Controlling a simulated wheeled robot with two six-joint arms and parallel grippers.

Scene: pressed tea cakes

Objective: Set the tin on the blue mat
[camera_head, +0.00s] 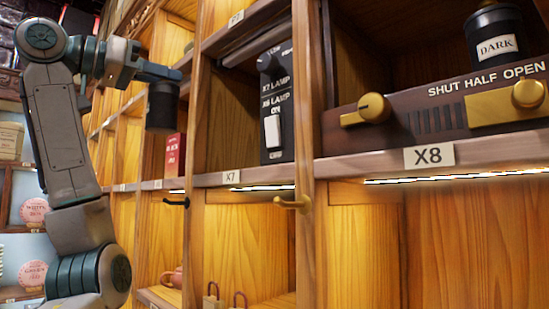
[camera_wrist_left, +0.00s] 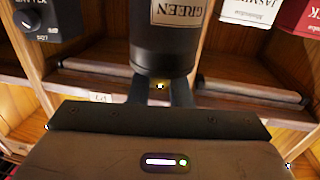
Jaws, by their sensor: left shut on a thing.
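My left gripper (camera_head: 158,76) is shut on a black tin (camera_head: 161,106) and holds it upright in front of the shelf compartments left of X7. A second black tin (camera_head: 496,42), labelled DARK, stands on top of the panel at the upper right. I see no blue mat in either view. My right gripper is not in view.
A red box (camera_head: 175,155) stands on the shelf near the held tin. A lamp switch panel (camera_head: 274,105) and a brown control panel (camera_head: 440,105) with brass knobs fill compartments to the right. Hooks (camera_head: 294,203) stick out below the shelf edge. A teapot (camera_head: 172,278) sits lower.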

